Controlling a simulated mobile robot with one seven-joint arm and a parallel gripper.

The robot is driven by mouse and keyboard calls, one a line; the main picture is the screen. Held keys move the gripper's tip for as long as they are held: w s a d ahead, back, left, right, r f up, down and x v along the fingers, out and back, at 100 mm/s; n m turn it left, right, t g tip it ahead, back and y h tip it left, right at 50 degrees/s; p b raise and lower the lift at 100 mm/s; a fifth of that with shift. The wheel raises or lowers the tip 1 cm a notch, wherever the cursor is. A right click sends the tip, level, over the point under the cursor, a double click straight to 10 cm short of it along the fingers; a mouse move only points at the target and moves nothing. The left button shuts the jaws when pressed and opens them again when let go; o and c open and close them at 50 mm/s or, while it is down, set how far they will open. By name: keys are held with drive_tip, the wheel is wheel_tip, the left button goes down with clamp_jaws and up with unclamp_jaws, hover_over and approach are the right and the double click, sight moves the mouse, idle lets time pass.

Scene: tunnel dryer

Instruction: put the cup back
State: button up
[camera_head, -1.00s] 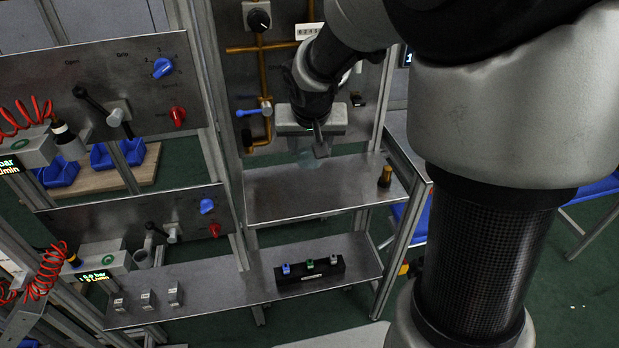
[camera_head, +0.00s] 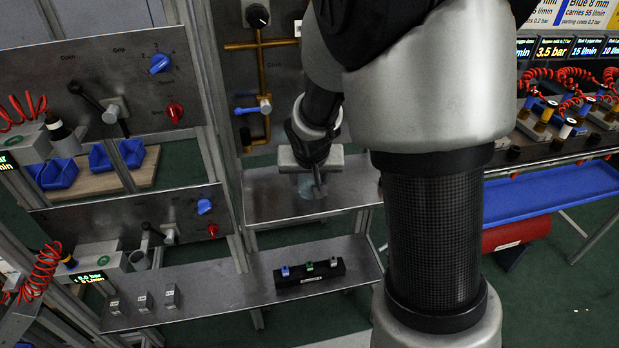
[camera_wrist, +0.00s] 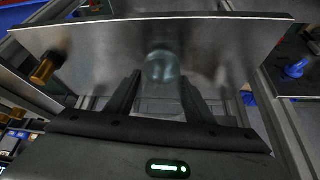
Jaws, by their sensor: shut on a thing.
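A clear, bluish cup (camera_wrist: 163,100) is between the fingers of my gripper (camera_wrist: 160,82) in the wrist view. My gripper (camera_head: 313,186) is shut on it and points downward. In the head view the cup (camera_head: 306,188) shows faintly below the gripper, in front of the upper metal shelf (camera_head: 265,200). The cup is over or at this shelf (camera_wrist: 95,50); I cannot tell whether its base touches the metal. The fingers hide part of the cup.
A lower shelf (camera_head: 215,285) bears a black block (camera_head: 310,273) with coloured pieces. Valve panels (camera_head: 90,85) stand at left. A bench with red coiled hoses (camera_head: 575,80) is at right. The shelf around the cup looks bare.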

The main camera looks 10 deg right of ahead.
drive_tip(key=shift+f, duration=0.1)
drive_tip(key=shift+f+b, duration=0.1)
drive_tip(key=shift+b, duration=0.2)
drive_tip(key=o, duration=1.2)
